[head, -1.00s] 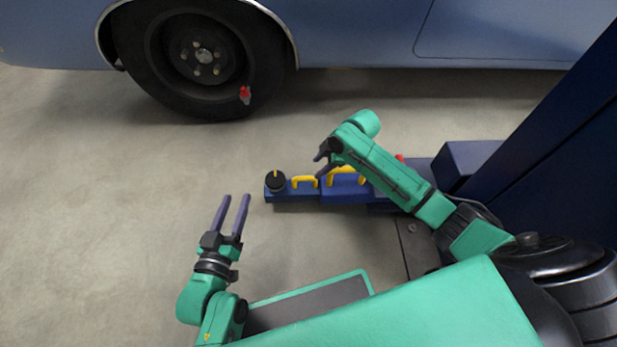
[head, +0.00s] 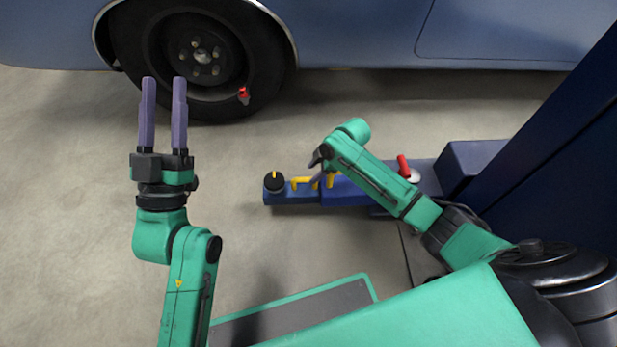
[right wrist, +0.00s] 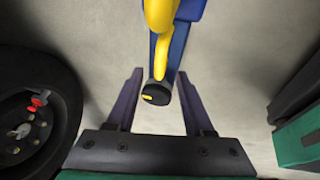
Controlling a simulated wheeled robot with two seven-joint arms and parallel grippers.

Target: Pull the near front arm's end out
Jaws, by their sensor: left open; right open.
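The blue lift arm (head: 345,195) lies low over the floor, with a round black pad (head: 274,184) at its left end. Two yellow handles stand on it, the outer one (head: 297,183) near the pad. My right gripper (head: 319,170) is open above the arm by the handles, partly hiding them. In the right wrist view a yellow handle (right wrist: 160,38) and the black pad (right wrist: 156,94) appear between the open fingers; contact cannot be told. My left gripper (head: 164,82) is open and empty, raised in front of the car wheel in the picture.
A blue car (head: 370,35) stands behind, its wheel (head: 205,65) at the upper left with a red piece (head: 243,93) on it. A dark blue post (head: 555,155) stands at the right. A red lever (head: 403,166) is on the arm's base. Floor left of the pad is clear.

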